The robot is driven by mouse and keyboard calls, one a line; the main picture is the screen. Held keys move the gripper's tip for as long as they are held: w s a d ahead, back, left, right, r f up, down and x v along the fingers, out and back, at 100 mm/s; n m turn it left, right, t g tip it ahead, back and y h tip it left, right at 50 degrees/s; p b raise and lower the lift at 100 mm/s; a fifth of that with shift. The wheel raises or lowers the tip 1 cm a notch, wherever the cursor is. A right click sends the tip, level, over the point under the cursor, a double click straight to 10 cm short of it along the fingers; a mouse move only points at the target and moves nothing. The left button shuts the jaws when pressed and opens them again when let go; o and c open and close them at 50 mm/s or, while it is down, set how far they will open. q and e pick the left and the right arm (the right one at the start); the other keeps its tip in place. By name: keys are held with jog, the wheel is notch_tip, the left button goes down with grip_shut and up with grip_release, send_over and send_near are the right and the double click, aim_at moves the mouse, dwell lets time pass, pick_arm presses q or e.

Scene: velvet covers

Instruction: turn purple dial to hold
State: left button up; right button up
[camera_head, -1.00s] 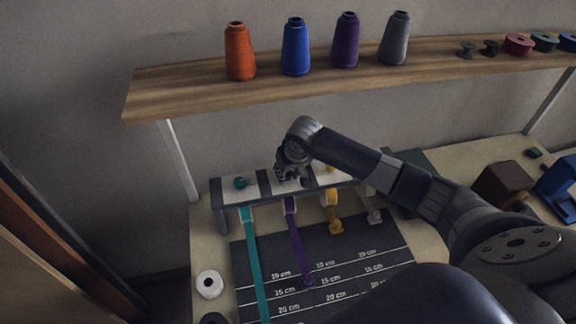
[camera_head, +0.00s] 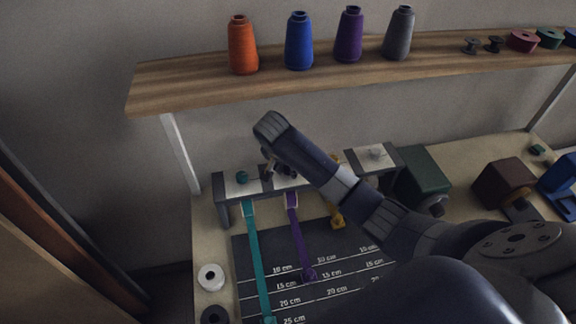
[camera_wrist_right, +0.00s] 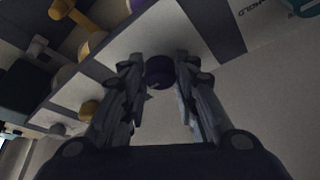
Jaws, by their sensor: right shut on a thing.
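The purple dial (camera_wrist_right: 159,72) sits on the pale top panel of the ribbon dispenser (camera_head: 222,214), between the fingertips of my right gripper (camera_wrist_right: 160,78) in the wrist view. The gripper is shut on it. In the head view my right gripper (camera_head: 272,170) reaches down to the panel and hides the dial. A HOLD label (camera_wrist_right: 262,8) is printed on the panel near the top right of the wrist view. A purple ribbon (camera_head: 299,240) runs from the dispenser below the dial. My left gripper is not in view.
A teal dial (camera_head: 242,178) is left of my right gripper, and a grey dial (camera_head: 376,152) is to its right. The shelf (camera_head: 190,88) with thread cones hangs above. A dark marked mat (camera_head: 345,255) lies in front. A green box (camera_head: 420,170) stands at right.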

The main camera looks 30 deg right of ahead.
jog(key=shift+m, duration=0.3)
dwell(0.4)
jog(key=o, duration=1.1)
jog(key=shift+c, duration=0.2)
jog(key=v, duration=0.7)
jog(key=shift+r, duration=0.25)
jog(key=shift+a+f, duration=0.1)
